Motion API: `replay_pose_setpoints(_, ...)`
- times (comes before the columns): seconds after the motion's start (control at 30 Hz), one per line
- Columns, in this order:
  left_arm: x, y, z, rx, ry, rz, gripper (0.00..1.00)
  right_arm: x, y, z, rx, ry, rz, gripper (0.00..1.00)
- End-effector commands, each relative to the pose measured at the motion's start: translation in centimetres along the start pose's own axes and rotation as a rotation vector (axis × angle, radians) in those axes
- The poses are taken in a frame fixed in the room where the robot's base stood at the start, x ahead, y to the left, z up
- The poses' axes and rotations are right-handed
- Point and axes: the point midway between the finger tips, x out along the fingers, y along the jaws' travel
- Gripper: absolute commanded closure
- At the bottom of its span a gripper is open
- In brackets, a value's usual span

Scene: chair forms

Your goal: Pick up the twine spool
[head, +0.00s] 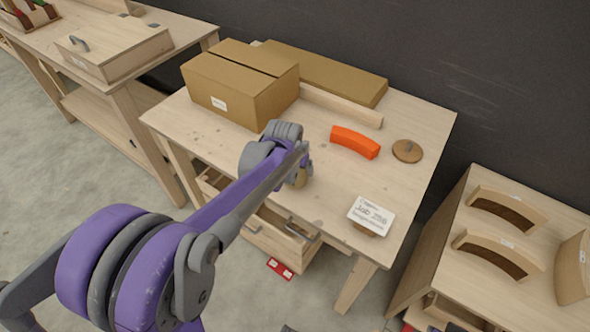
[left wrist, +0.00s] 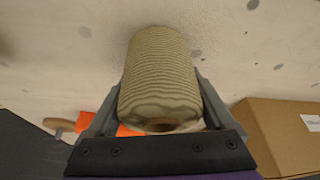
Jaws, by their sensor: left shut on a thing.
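The twine spool (left wrist: 160,75) is a beige ribbed cylinder between the two grey fingers of my left gripper (left wrist: 158,105), which is shut on it. In the head view only a small tan part of the spool (head: 301,178) shows past my left gripper (head: 298,172), which is over the middle of the workbench (head: 240,165). My arm hides most of the spool there. I cannot tell whether the spool touches the bench top. My right gripper is not in view.
Near the spool are a cardboard box (head: 240,85), an orange curved block (head: 355,142), a round wooden piece with a knob (head: 407,150) and a card on a stand (head: 371,214). A long cardboard box (head: 325,75) and a wooden strip (head: 340,104) lie behind.

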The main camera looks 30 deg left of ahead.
Motion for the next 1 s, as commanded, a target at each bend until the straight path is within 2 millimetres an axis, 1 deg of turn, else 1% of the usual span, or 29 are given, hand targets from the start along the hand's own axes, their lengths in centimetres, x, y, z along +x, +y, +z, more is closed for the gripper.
replay_pose_setpoints(0.17, -0.2, 0.0, -0.1, 0.0, 0.0, 0.0, 0.77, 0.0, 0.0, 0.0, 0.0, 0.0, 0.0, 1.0)
replay_pose_setpoints(0.27, -1.1, 0.0, -0.5, 0.0, 0.001, 0.0, 0.77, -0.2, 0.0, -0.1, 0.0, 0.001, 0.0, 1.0)
replay_pose_setpoints(0.37, -2.8, 0.0, -1.1, 0.0, 0.001, 0.0, 0.77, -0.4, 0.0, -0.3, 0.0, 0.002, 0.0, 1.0)
replay_pose_setpoints(0.5, -5.5, 0.0, -2.3, 0.0, 0.001, 0.0, 0.77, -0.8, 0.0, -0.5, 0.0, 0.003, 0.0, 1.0)
replay_pose_setpoints(0.6, -7.2, 0.0, -3.0, 0.0, 0.001, 0.0, 0.77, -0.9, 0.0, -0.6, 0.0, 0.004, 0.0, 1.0)
replay_pose_setpoints(0.7, -8.4, 0.0, -3.5, 0.0, 0.0, 0.0, 0.77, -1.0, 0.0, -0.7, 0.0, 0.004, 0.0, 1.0)
replay_pose_setpoints(0.83, -9.2, 0.0, -3.8, 0.0, 0.0, 0.0, 0.77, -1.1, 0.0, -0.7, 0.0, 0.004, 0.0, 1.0)
replay_pose_setpoints(1.0, -9.3, 0.0, -3.9, 0.0, 0.0, 0.0, 0.77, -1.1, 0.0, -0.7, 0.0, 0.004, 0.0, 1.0)
